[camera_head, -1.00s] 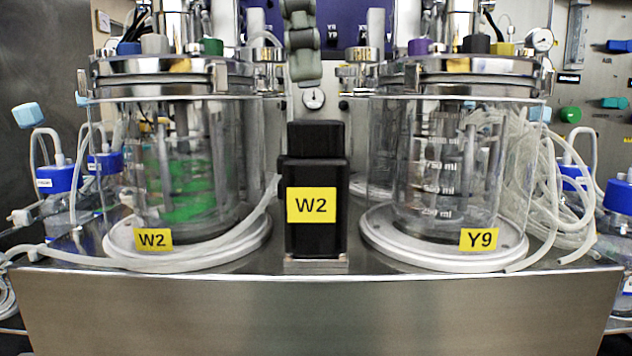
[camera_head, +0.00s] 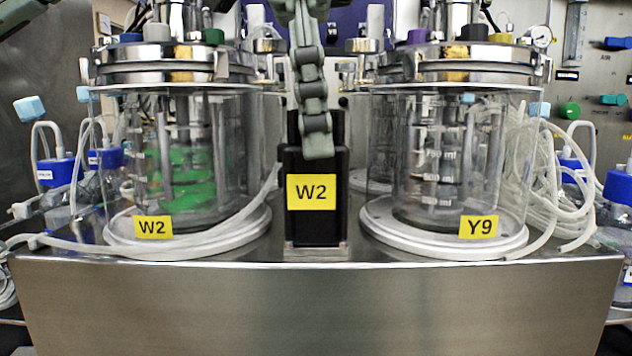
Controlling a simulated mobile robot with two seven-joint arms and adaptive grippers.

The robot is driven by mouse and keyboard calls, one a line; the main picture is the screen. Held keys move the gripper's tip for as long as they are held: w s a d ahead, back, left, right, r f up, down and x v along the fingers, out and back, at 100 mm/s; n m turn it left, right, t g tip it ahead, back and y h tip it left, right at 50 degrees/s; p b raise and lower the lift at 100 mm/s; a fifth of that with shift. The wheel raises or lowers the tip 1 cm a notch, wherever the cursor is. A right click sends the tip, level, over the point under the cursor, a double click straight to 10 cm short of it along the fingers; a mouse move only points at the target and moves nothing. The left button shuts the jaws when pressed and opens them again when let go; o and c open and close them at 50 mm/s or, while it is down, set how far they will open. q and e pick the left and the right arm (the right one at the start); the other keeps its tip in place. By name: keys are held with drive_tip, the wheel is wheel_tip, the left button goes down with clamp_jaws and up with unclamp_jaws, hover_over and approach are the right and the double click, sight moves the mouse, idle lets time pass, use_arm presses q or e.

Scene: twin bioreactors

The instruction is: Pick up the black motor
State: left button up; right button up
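The black motor (camera_head: 316,230) stands upright on the steel bench between the two glass vessels, with a yellow W2 label on its front. My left gripper (camera_head: 317,145) comes down from the top of the camera_head view. Its grey jointed finger overlaps the upper part of the motor in the picture and hides some of it. I see the finger edge-on, so the gap between the fingers and any contact with the motor cannot be told. My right gripper is not in view.
The W2 vessel (camera_head: 180,150) with green inside stands close on the left, and the Y9 vessel (camera_head: 440,150) close on the right. A pale hose (camera_head: 225,235) curves around the W2 base. Tubing (camera_head: 545,190) hangs right of Y9. The bench front (camera_head: 320,300) is bare.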

use_arm(q)
clamp_jaws()
drive_tip(key=shift+r, duration=0.1)
drive_tip(key=shift+r, duration=0.15)
idle(0.3)
